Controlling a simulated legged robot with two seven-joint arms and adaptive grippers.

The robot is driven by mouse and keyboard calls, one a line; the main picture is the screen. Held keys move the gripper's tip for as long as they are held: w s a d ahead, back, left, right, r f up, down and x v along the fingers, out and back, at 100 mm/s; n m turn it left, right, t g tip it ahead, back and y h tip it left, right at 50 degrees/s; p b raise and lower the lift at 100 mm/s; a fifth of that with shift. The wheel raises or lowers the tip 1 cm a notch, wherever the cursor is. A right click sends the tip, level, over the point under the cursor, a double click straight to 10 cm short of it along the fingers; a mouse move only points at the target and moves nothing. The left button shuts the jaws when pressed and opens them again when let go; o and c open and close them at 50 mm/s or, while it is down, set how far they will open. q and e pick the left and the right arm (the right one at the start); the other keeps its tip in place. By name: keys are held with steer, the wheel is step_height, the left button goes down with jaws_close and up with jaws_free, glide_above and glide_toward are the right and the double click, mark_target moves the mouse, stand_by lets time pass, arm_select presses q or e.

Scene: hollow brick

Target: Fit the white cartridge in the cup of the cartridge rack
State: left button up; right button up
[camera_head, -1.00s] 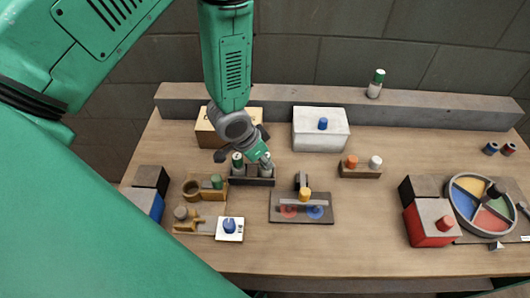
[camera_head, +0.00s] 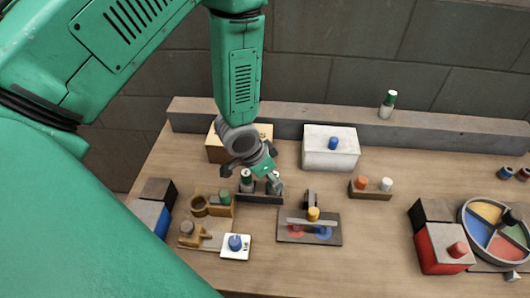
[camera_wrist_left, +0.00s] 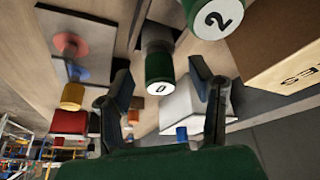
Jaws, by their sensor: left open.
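The dark cartridge rack (camera_head: 260,196) stands left of centre on the table.
A tan box (camera_head: 217,147) and a white box with a blue knob (camera_head: 330,150) stand behind the rack. A tan holder (camera_head: 222,207) is at its left. A plate with a yellow knob (camera_head: 310,232) is at front right. Bare table lies between the fixtures.

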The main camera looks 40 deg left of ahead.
arm_select(q)
steer(key=v, duration=1)
steer(key=shift+a, duration=0.1)
steer(key=shift+s, duration=0.15)
